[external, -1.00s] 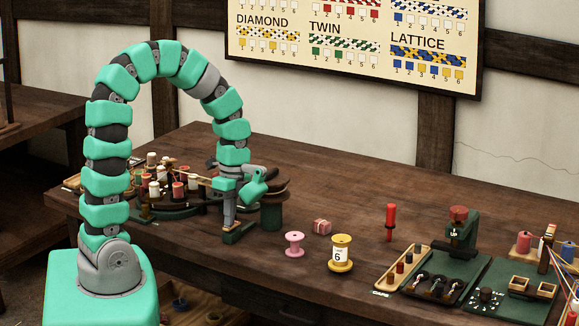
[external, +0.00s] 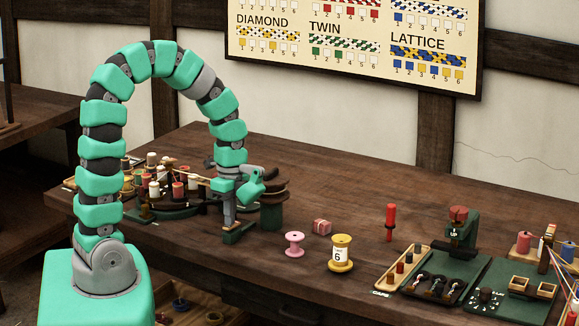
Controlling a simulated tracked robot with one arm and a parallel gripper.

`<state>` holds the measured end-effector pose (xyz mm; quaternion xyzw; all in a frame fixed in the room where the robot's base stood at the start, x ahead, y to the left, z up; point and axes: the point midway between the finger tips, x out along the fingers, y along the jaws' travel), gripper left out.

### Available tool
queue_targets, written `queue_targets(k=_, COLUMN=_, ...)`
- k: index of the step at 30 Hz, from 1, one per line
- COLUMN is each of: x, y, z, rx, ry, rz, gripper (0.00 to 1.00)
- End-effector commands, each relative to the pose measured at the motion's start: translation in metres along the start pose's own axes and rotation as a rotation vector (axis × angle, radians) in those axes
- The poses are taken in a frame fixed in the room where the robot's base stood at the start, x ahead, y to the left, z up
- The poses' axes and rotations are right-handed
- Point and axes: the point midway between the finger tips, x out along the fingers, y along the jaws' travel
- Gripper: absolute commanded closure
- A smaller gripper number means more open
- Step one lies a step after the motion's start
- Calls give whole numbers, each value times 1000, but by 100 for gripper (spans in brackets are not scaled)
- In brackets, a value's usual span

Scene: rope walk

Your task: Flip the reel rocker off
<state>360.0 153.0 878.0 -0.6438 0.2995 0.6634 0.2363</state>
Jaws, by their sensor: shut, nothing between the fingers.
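My arm arches over the bench, and my gripper (external: 229,217) points down with its fingers together and empty. It is directly above a small dark green block (external: 240,236) with a pale top, which I take to be the reel rocker's housing. The fingertips are very close to its top; I cannot tell if they touch. The rocker's lever and its on or off position are too small and partly hidden by the fingers. A dark green drum with a brown top (external: 272,210), perhaps the reel, stands just right of it, partly behind my gripper.
A braiding stand with several bobbins (external: 165,200) is close on the left. A pink spool (external: 294,244), a pink block (external: 321,227) and a yellow spool (external: 341,253) stand to the right. Beyond them are a red-handled tool (external: 389,222) and a green press (external: 461,230).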

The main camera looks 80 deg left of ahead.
Motion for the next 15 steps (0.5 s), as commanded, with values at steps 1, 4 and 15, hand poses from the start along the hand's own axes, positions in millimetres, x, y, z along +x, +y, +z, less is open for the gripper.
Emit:
queue_targets(k=1, x=9, y=-4, z=3, rx=4, ry=-13, rz=-1, gripper=100)
queue_targets(k=4, x=10, y=-5, z=2, rx=5, ry=-14, rz=0, gripper=100)
queue_targets(k=15, x=-42, y=7, z=6, rx=2, ry=2, rz=-14, gripper=100)
